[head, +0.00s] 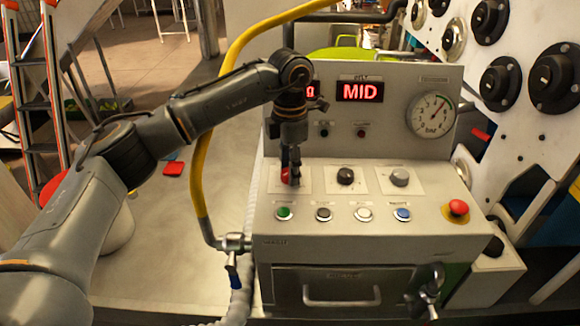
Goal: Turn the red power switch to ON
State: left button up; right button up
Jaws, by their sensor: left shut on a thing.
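The red power switch (285,176) is the leftmost of three rotary knobs on the sloped face of the grey control box. My left gripper (290,178) points down over it and is shut on it, hiding much of the knob and its marks. I cannot tell which way the knob is turned. A black knob (345,176) and a grey knob (399,177) sit to its right. A red-lit display (360,91) reads MID; a second display to its left is partly hidden by my arm. My right gripper is not in view.
Green (284,213), grey, white and blue (402,214) buttons line the front below the knobs. A red mushroom button (458,208) is at the right. A pressure gauge (432,115) is on the upright panel. A yellow hose (203,150) runs along the left side. A ladder (38,90) stands far left.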

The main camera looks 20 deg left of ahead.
pick_arm(q)
jog(key=o, duration=1.2)
jog(key=shift+c, duration=0.2)
jog(key=shift+r, duration=0.1)
notch_tip(320, 180, up, 12)
